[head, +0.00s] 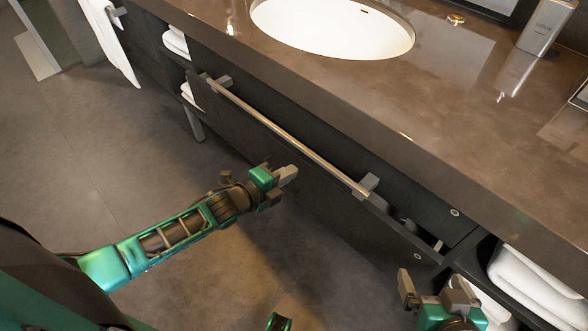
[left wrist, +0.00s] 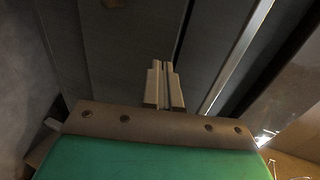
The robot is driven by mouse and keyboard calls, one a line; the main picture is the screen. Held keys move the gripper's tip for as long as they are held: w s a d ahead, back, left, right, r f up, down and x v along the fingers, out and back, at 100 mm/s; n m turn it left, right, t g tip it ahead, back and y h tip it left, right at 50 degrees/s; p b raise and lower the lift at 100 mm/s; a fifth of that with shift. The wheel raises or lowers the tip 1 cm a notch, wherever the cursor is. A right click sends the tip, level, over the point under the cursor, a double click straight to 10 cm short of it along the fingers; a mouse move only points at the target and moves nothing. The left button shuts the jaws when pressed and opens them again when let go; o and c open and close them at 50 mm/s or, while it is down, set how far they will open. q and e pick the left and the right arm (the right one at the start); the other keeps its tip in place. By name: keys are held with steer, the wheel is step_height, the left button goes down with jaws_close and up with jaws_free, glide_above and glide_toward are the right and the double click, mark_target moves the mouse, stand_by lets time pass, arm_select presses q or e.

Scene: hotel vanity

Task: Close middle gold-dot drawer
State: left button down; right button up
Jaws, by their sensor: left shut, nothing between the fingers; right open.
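The dark middle drawer (head: 300,185) under the basin stands partly pulled out, its front apart from the cabinet face. A long metal bar handle (head: 290,138) runs along it. A gap with a dim interior shows at its right end. My left gripper (head: 290,174) is shut and empty, close in front of the drawer front, below the handle; I cannot tell whether it touches. In the left wrist view its fingers (left wrist: 164,84) are together, with a bright bar (left wrist: 236,60) to their right. My right gripper (head: 435,284) is open and empty at the bottom right. I cannot make out a gold dot clearly.
The brown countertop (head: 440,90) with a white basin (head: 330,28) overhangs the drawer. A dispenser (head: 543,27) stands on it. White towels (head: 535,290) lie on an open shelf at the lower right, near my right gripper. The floor at left (head: 90,150) is clear.

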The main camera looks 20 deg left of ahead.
mark_target(304, 161)
arm_select(q)
steer(key=shift+w+d, duration=0.25)
steer(key=shift+w, duration=0.35)
steer(key=shift+w+d, duration=0.2)
steer(key=shift+w, duration=0.4)
arm_select(e)
steer(key=shift+w+a+r, duration=0.1)
steer(key=shift+w+a, duration=0.05)
steer(key=shift+w, duration=0.1)
arm_select(q)
steer(key=shift+w+d+b, duration=0.25)
steer(key=shift+w+b, duration=0.05)
steer(key=shift+w, duration=0.3)
steer(key=shift+w+d+b, duration=0.25)
steer(key=shift+w, duration=0.4)
arm_select(e)
steer(key=shift+s+a+f, duration=0.1)
steer(key=shift+f, duration=0.1)
